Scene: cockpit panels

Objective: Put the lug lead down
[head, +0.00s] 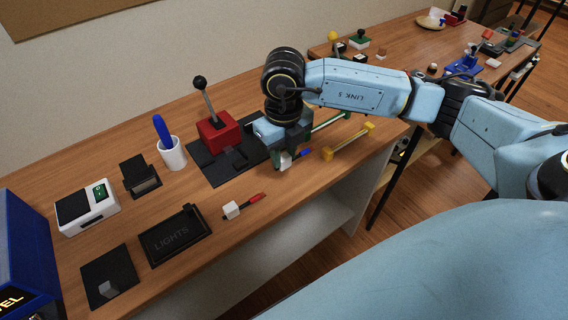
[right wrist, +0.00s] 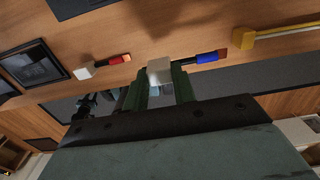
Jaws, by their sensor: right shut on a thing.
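My right gripper (head: 287,154) points down over the front part of the wooden desk. In the right wrist view its green fingers (right wrist: 160,84) are shut on the white block of a lead (right wrist: 159,70). This lead has a short black piece, a blue sleeve (right wrist: 208,57) and a reddish-brown tip pointing right. In the head view its white block (head: 285,161) and blue sleeve (head: 305,154) show just below the fingers. I cannot tell whether it touches the desk. A second lead (head: 232,210), with a white block and red sleeve, lies on the desk to the left. My left gripper is not in view.
A yellow bar handle (head: 348,141) stands close right of the held lead. A red lever box (head: 218,134) on a black plate is behind left. The black LIGHTS tray (head: 175,236) is further left. Bare desk (head: 262,190) lies around the red-sleeved lead, near the front edge.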

